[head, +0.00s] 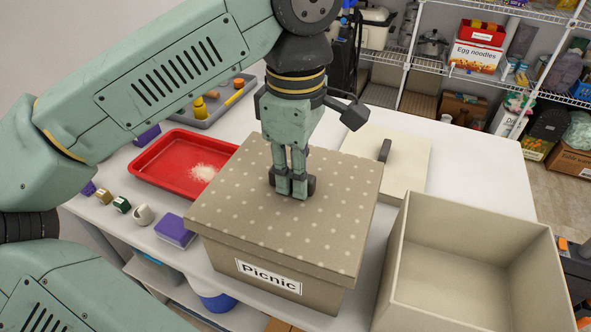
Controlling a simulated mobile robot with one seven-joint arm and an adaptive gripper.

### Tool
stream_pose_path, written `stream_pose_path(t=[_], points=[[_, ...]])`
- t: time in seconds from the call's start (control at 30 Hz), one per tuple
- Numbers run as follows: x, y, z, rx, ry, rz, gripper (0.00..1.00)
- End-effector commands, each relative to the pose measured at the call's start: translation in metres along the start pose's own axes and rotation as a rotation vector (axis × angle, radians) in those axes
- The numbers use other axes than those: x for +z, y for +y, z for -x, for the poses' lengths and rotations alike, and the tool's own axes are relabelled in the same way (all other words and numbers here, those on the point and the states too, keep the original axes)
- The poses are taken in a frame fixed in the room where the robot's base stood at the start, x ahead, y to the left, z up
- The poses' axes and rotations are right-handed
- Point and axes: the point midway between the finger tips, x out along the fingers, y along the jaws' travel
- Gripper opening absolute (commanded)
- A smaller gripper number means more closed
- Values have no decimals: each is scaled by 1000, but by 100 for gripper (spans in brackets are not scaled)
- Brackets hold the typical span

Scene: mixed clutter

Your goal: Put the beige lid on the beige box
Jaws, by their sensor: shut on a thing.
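A beige lid with white dots (240,208) lies over the beige box (322,296) labelled "Picnic". It looks level and covers the box top; whether it is fully seated all round cannot be told. My gripper (292,186) points down at the middle of this lid, with its fingers shut on it. The gripped part is mostly hidden between the dark fingertips. A plain cream lid (408,160) with a dark handle lies flat on the table behind. An open, empty beige box (460,275) stands at the right.
A red tray (150,168) with white powder lies left of the Picnic box. A purple block (175,230), a small cup (143,214) and small blocks sit at the left table edge. A grey tray (215,108) and shelves are behind.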

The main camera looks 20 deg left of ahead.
Motion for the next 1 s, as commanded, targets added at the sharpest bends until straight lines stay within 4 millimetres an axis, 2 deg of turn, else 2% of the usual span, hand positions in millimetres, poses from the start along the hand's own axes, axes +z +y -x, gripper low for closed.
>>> stream_pose_path(t=[0.87, 0.9, 1.0], points=[[0, 0, -23, 0, 0, 0, 0], [0, 0, -23, 1, 0, 0, 17], [0, 0, -22, 0, 0, 0, 23]])
